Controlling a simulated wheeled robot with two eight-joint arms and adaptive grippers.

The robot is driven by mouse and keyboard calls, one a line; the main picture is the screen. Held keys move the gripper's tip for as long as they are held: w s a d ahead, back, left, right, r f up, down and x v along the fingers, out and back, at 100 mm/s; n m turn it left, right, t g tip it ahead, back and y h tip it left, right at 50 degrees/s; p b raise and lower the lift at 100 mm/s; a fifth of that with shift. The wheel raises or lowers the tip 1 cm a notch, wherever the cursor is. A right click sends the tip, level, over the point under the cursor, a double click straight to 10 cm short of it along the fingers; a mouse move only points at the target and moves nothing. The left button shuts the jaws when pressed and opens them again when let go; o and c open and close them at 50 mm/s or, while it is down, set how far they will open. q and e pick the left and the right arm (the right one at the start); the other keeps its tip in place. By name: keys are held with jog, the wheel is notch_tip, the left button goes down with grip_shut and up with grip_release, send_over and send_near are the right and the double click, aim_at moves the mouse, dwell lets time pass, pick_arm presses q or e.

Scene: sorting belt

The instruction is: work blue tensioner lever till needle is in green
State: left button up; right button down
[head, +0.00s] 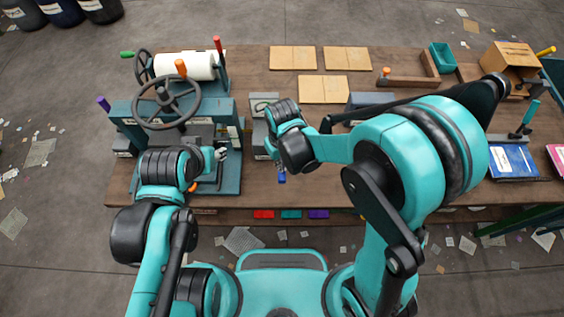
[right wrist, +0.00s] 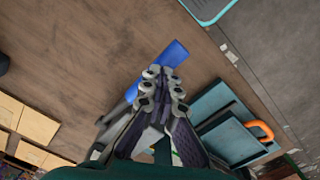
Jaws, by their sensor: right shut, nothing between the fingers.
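The blue lever (head: 281,178) sticks out at the front of a grey device (head: 259,139) in the middle of the bench. In the right wrist view the blue handle (right wrist: 172,54) lies just beyond my right fingertips. My right gripper (right wrist: 163,82) is shut with nothing held; its tips are close to or against the handle, and I cannot tell if they touch. In the head view my right wrist hides most of that gripper and part of the device. I cannot read a needle or green zone. My left gripper (head: 219,154) is beside the press, its finger opening unclear.
A teal press with a handwheel (head: 168,102) and a white roll (head: 186,66) stands left of the device. Flat cardboard pieces (head: 322,89) lie behind. A cardboard box (head: 510,60) and blue packet (head: 512,161) are at the right. Bare bench (head: 328,188) lies right of the lever.

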jog(key=shift+f+b, duration=1.65)
jog(key=shift+f, duration=0.2)
dwell(0.3)
notch_tip(320, 180, up, 14)
jog(key=p, duration=1)
jog(key=shift+p, duration=0.3)
